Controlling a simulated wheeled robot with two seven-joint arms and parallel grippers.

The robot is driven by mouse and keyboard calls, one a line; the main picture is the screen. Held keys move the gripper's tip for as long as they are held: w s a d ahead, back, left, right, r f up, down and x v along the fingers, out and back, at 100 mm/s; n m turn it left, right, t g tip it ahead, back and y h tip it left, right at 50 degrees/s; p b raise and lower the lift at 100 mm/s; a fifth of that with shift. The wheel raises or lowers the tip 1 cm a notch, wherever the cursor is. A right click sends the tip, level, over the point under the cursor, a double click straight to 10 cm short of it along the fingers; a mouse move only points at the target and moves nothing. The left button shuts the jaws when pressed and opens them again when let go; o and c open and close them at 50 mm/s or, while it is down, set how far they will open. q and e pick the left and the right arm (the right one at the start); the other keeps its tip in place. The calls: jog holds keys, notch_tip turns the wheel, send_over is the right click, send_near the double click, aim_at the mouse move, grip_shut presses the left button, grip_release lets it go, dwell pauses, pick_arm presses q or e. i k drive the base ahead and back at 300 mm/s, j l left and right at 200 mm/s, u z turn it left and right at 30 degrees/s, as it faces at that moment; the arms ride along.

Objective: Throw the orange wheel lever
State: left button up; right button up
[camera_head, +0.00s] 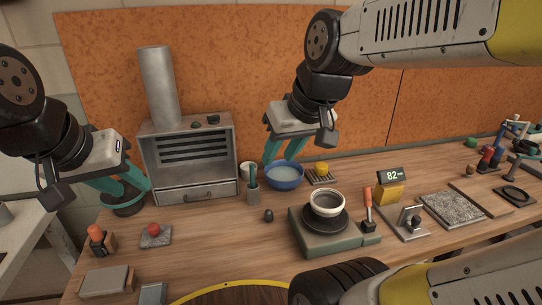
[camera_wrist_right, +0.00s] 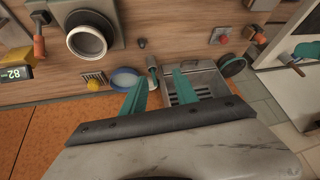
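The orange wheel lever (camera_head: 368,200) stands upright on a small base at the right side of the green-grey wheel block (camera_head: 325,240). In the right wrist view the lever (camera_wrist_right: 39,44) shows at the upper left. A dark wheel head (camera_head: 325,222) on the block carries a pale bowl (camera_head: 327,202). My left gripper (camera_head: 128,190) looks open and empty at the far left.
A blue bowl (camera_head: 284,176), a tool cup (camera_head: 253,192) and a yellow sponge (camera_head: 321,168) stand near my right gripper. A kiln (camera_head: 190,150) stands behind. A red button (camera_head: 154,230) sits front left.

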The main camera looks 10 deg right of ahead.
aim_at(367, 193)
jog(key=k+j+z, duration=0.1)
jog(key=z, duration=1.4)
jog(key=k+l, duration=0.05)
